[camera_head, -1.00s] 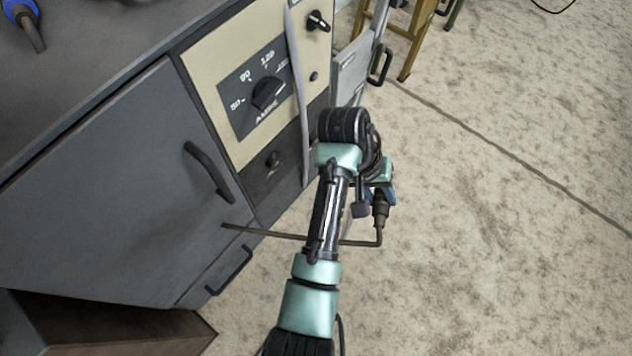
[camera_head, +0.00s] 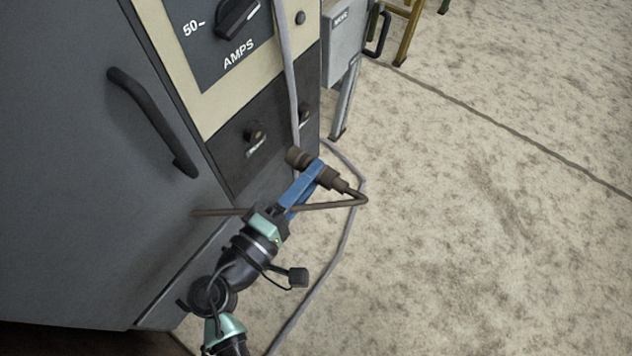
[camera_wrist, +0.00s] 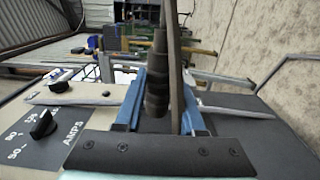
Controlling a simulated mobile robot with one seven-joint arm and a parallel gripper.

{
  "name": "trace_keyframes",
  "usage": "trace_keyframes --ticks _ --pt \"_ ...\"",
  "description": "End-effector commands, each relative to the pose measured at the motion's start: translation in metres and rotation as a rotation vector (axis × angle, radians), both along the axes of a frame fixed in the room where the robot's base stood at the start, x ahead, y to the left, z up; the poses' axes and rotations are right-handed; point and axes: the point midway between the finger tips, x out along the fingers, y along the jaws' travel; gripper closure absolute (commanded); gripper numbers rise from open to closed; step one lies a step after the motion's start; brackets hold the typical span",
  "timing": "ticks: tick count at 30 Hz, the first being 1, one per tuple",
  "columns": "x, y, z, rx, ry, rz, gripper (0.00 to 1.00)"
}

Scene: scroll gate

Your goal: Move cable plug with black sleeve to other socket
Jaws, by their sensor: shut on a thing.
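My gripper (camera_head: 311,170) has blue fingers and is shut on the cable plug with the black sleeve (camera_head: 336,181). The dark plug is held in the air, its front end pointing up and left toward the machine's lower dark panel. In the wrist view, the plug (camera_wrist: 157,85) stands between the blue fingers of my gripper (camera_wrist: 160,108). Its brown cable (camera_head: 330,206) bends back and runs left past my gripper. One socket (camera_head: 255,132) shows on the dark panel; the other socket (camera_head: 305,117) is to its right, partly behind a grey strip. The plug looks apart from both.
The welding machine's cream panel with the AMPS dial (camera_head: 238,18) rises above the sockets. A grey cable (camera_head: 349,225) hangs down the front and loops over the floor. A dark door handle (camera_head: 155,125) juts out at left. The floor at right is clear.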

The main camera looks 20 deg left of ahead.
Motion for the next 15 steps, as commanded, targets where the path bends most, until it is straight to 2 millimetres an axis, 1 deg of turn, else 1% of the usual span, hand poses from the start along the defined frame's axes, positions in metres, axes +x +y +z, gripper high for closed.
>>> trace_keyframes --ticks 3,15 --pt "0.004 0.012 0.000 0.003 -0.003 0.003 1.00" --pt "0.017 0.046 -0.001 0.003 -0.001 0.000 1.00"
